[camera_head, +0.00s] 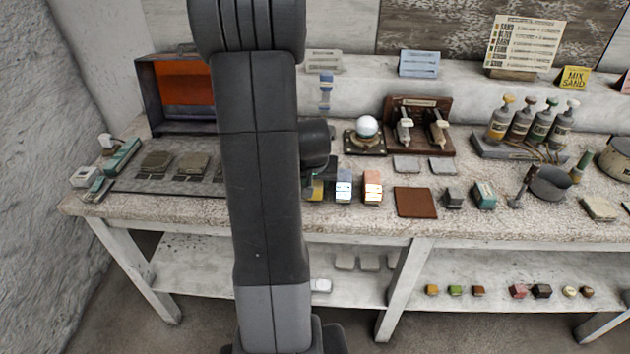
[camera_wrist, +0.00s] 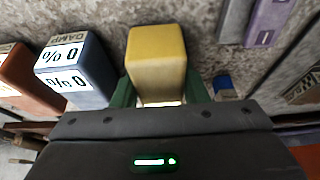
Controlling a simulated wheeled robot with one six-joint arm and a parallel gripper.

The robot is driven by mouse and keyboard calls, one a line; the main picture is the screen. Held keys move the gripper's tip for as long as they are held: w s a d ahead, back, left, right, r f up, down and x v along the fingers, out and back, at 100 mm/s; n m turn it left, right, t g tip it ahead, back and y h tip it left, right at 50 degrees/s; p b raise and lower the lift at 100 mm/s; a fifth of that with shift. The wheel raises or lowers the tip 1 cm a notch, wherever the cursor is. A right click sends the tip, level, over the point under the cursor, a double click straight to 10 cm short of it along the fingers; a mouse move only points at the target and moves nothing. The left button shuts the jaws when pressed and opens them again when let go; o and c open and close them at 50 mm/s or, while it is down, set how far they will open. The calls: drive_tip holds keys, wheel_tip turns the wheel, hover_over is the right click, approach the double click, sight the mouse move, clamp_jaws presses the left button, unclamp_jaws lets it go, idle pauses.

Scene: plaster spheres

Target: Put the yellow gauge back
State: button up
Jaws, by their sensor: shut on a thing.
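The yellow gauge (camera_wrist: 156,55) is a small block with rounded edges, between the green fingers of my gripper (camera_wrist: 160,95) in the wrist view. My gripper is shut on it. In the head view a small part of the yellow gauge (camera_head: 315,191) shows at the right edge of my arm, which hides most of the gripper. Right of it in the head view stands a blue gauge (camera_head: 343,187) with a white label, then an orange gauge (camera_head: 372,188). In the wrist view the blue gauge (camera_wrist: 76,72) is left of the yellow one, apart from it. I cannot tell whether the yellow gauge touches the bench.
The speckled bench (camera_head: 340,217) is crowded. A brown square plate (camera_head: 416,202) lies right of the gauges. A white sphere on a stand (camera_head: 367,127) is behind them. A purple object (camera_wrist: 268,22) shows at upper right in the wrist view. My arm hides the bench's left middle.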

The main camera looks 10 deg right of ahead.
drive_tip(key=shift+f, duration=0.15)
drive_tip(key=o, duration=0.9)
drive_tip(key=shift+r, duration=0.3)
drive_tip(key=v, duration=1.1)
drive_tip(key=shift+s+a+r+p, duration=0.1)
drive_tip(key=shift+s+r+p, duration=0.15)
drive_tip(key=shift+r+p, duration=0.05)
